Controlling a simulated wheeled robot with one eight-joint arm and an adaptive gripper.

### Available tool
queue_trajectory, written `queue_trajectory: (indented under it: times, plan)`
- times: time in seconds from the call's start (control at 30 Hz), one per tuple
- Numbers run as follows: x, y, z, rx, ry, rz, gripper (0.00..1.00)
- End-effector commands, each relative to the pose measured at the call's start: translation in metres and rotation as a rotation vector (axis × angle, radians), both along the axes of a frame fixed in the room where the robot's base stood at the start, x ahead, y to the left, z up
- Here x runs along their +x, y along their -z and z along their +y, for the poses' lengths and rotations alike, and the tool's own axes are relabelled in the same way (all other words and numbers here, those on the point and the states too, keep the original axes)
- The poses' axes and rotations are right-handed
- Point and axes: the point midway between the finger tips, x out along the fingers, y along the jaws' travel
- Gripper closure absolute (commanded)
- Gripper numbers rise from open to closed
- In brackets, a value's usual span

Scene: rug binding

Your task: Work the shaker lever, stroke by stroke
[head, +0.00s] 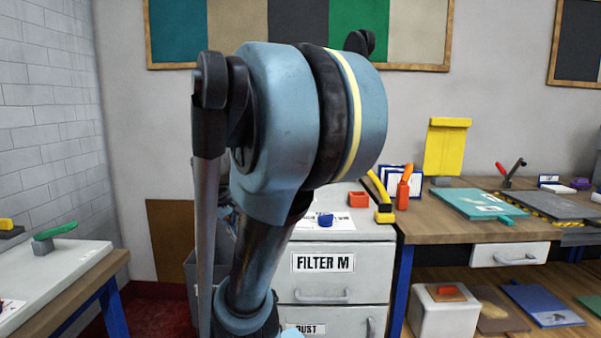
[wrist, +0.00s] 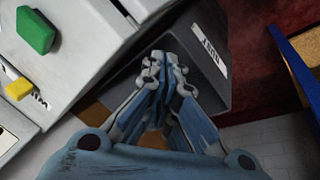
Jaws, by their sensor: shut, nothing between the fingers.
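My gripper (wrist: 165,68) is shut and empty in the wrist view, its fingertips together over a grey bin (wrist: 205,65) with a label. My own arm hides the gripper in the head view. A likely shaker lever is the slanted yellow and black handle (head: 378,190) at the right edge of the white cabinet (head: 342,262) marked "FILTER M". I cannot tell for sure that it is the shaker lever. In the wrist view, a green block-like part (wrist: 36,31) and a yellow one (wrist: 18,89) sit on pale surfaces at left, apart from my fingers.
A workbench (head: 450,237) with boards and tools stands at right. A white slab (head: 50,270) with a green handle (head: 56,231) lies on the left bench. In the wrist view, a blue-edged frame (wrist: 295,65) is at right and dark red floor (wrist: 248,55) shows beside the bin.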

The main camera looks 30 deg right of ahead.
Motion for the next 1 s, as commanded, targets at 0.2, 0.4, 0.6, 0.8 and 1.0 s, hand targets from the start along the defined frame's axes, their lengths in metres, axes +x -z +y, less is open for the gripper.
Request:
queue_trajectory:
  times: [0.2,0.4,0.6,0.8,1.0]
  plan:
    - [0.046,-0.029,-0.042,-0.138,0.011,0.040,1.00]
    - [0.088,-0.052,-0.082,-0.265,0.023,0.082,1.00]
    - [0.135,-0.073,-0.126,-0.402,0.041,0.134,1.00]
    - [0.180,-0.089,-0.172,-0.539,0.062,0.191,1.00]
    - [0.224,-0.099,-0.217,-0.672,0.088,0.254,1.00]
